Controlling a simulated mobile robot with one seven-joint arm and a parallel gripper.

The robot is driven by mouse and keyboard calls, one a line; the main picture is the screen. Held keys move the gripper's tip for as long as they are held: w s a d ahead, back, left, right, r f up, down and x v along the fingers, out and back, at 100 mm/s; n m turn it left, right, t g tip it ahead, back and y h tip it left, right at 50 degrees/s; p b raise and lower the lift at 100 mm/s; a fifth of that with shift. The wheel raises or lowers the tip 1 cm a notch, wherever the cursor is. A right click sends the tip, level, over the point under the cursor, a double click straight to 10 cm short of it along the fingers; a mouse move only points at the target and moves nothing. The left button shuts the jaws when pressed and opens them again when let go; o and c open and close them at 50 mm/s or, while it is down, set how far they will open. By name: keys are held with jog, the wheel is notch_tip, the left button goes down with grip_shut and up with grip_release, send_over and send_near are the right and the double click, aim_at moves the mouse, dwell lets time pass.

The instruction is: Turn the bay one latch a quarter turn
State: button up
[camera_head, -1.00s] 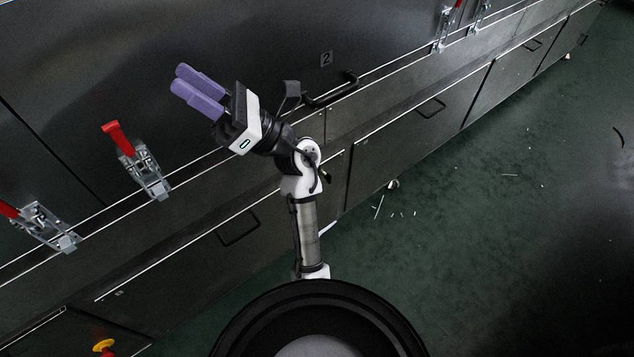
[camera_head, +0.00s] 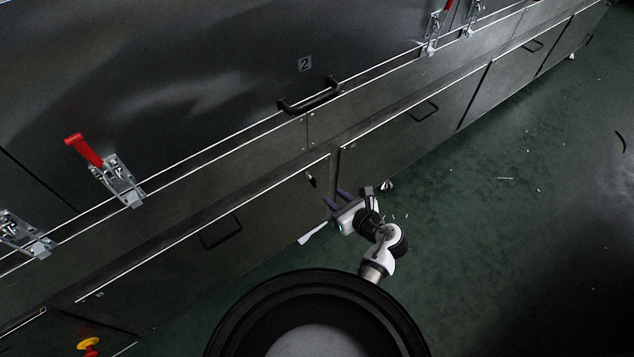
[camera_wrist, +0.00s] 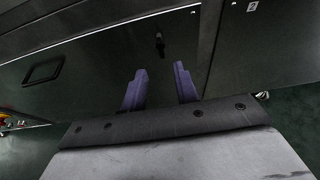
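A small dark latch (camera_wrist: 160,45) sits on the dark lower panel (camera_wrist: 100,60) in the wrist view, its tab pointing roughly downward. In the head view the latch (camera_head: 311,181) shows near the right end of that panel; no bay number on the panel is readable. My gripper (camera_head: 334,198) is low beside the panel, to the right of and below the latch. In the wrist view my gripper (camera_wrist: 160,69) has its two purple fingers apart with nothing between them. The latch appears beyond the fingertips, between them, not touching.
A recessed handle (camera_wrist: 43,69) is left of the latch, and a panel marked 2 (camera_wrist: 252,6) is right. Above are a bar handle (camera_head: 309,96) and red-handled clamps (camera_head: 118,180). The green floor (camera_head: 500,220) to the right is mostly clear, with small debris.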

jog(key=x, duration=1)
jog(key=shift+w+r, duration=0.1)
grip_shut()
